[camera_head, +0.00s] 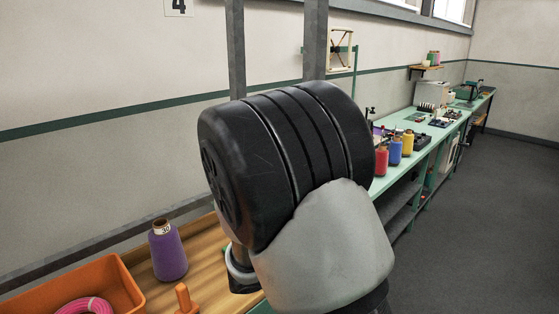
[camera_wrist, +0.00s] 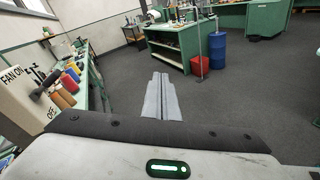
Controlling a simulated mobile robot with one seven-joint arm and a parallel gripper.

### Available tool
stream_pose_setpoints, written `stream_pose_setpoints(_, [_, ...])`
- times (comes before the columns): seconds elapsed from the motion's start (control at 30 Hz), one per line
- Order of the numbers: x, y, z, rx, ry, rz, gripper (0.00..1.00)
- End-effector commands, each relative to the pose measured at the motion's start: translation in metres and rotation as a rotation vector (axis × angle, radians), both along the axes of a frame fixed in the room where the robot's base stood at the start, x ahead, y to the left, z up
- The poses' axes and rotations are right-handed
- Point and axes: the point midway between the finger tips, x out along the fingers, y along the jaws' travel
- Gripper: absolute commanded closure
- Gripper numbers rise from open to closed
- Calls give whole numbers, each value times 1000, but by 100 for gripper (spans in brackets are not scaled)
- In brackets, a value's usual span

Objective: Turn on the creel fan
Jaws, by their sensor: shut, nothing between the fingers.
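In the wrist view a pale panel (camera_wrist: 20,108) at the left edge carries the printed words FAN ON at the top and OFF at the bottom. A black lever or switch handle (camera_wrist: 42,86) sticks out from it between the two labels; I cannot tell its exact setting. My gripper (camera_wrist: 161,78) is shut and empty, its fingers together in the middle of the wrist view, to the right of the panel and apart from it. In the head view my arm's dark joint hides the gripper and the panel.
A wooden shelf (camera_head: 200,274) holds a purple cone (camera_head: 168,250) and an orange bin (camera_head: 75,284). A green bench (camera_head: 388,182) with red, blue and yellow cones runs along the wall. A blue drum (camera_wrist: 218,50) and red bin (camera_wrist: 196,65) stand farther off. The grey floor (camera_wrist: 225,100) is clear.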

Motion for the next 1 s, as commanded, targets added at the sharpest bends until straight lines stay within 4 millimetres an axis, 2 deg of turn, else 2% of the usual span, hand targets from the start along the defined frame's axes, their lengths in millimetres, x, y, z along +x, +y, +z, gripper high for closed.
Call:
stream_pose_setpoints(0.03, [-22,-19,3,134,-41,-101,100])
stream_pose_setpoints(0.1, [-52,-33,1,306,-94,-225,100])
stream_pose_setpoints(0.17, [-76,-38,-1,452,-147,-325,100])
stream_pose_setpoints(0.3, [-121,-31,-1,787,-304,-529,100])
stream_pose_setpoints(0.4, [-143,-15,6,1020,-442,-647,100])
stream_pose_setpoints(0.53, [-160,10,23,1300,-641,-764,100])
stream_pose_setpoints(0.7, [-167,38,52,1569,-863,-836,100])
stream_pose_setpoints(0.83, [-168,48,66,1676,-959,-852,100])
stream_pose_setpoints(1.0, [-168,52,71,1712,-990,-859,100])
